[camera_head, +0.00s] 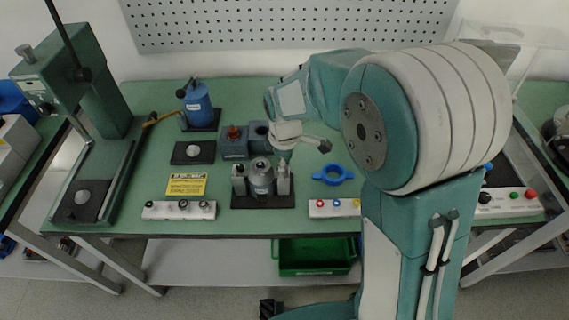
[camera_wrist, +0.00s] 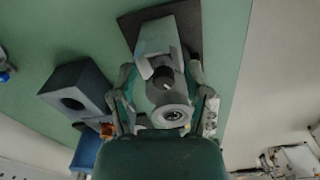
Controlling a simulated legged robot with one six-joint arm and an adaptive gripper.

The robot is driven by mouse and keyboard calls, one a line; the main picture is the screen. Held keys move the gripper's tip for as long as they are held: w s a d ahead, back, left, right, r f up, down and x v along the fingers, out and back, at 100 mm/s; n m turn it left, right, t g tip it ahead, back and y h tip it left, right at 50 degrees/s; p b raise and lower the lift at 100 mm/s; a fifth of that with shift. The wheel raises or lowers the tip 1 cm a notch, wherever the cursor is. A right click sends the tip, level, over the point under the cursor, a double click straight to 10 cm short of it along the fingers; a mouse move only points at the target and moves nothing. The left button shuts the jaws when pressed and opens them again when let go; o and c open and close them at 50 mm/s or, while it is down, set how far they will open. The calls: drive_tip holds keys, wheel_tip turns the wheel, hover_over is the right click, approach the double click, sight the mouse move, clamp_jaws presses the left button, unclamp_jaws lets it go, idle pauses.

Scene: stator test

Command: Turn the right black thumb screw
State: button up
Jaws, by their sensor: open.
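The stator fixture stands on a black base plate (camera_head: 262,203) near the table's front. A grey cylinder (camera_head: 261,178) is in its middle, with a grey upright on each side. The right upright (camera_head: 284,181) is just below my gripper (camera_head: 284,155). In the wrist view, my gripper (camera_wrist: 161,72) is open, with one finger on each side of a grey block (camera_wrist: 155,40) and a dark knob (camera_wrist: 162,76), which looks like the black thumb screw. A round grey part with a dark centre (camera_wrist: 172,115) shows below the knob. Contact between fingers and knob cannot be told.
A grey-blue block with a hole (camera_head: 260,134) stands behind the fixture. A blue ring with handles (camera_head: 333,175) lies to the right. Button strips (camera_head: 180,210) and (camera_head: 331,208) line the front edge. A yellow sign (camera_head: 186,184) lies left on open table.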

drive_tip(key=shift+a+f, duration=0.15)
drive_tip(key=shift+a, duration=0.55)
clamp_jaws()
drive_tip(key=shift+d, duration=0.25)
